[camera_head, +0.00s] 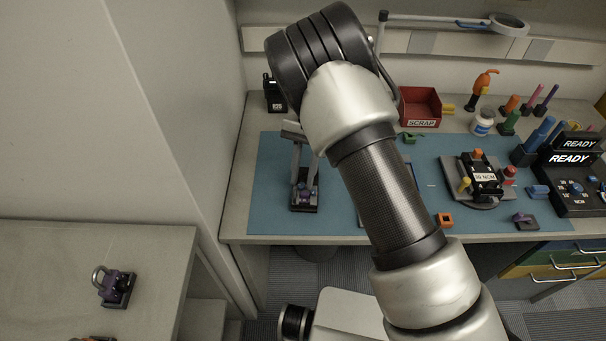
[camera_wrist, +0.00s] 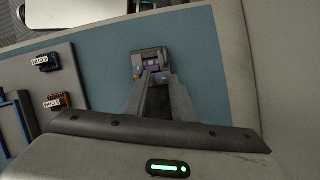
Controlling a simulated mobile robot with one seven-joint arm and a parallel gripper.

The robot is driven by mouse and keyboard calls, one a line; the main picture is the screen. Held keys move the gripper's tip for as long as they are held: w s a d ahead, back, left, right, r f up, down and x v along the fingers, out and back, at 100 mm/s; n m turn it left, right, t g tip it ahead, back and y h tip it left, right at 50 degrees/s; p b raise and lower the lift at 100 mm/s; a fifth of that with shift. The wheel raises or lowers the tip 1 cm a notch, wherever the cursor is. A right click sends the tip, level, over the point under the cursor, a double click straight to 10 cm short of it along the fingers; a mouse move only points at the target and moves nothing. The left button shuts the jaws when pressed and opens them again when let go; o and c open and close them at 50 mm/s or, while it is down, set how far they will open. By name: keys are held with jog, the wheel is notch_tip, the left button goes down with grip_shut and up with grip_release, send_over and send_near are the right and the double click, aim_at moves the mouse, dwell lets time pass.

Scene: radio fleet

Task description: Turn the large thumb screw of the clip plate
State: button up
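A clip plate with a dark base and purple parts (camera_head: 304,197) stands on the blue mat, left of my arm. My gripper (camera_head: 303,178) points down at it with its two fingers apart. In the wrist view, the clip plate (camera_wrist: 150,56) is just beyond the fingertips (camera_wrist: 153,79). The fingertips overlap the near side of its purple part. I cannot make out the large thumb screw, nor whether the fingers touch it.
The blue mat (camera_head: 262,205) is clear around the clip plate. A similar purple part with a metal loop (camera_head: 116,287) sits on the left table. A black fixture (camera_head: 482,180), a red scrap bin (camera_head: 420,104) and a READY display (camera_head: 574,158) stand to the right.

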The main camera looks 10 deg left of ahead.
grip_shut()
jog(key=shift+d+r+m+y, duration=0.15)
jog(key=shift+m+y, duration=0.15)
jog(key=shift+m, duration=0.5)
jog(key=m+y, duration=0.1)
jog(key=m, duration=0.1)
jog(key=shift+m, duration=0.4)
jog(key=shift+t, duration=0.3)
grip_release()
jog(key=p+v, duration=0.1)
jog(key=v, duration=1.6)
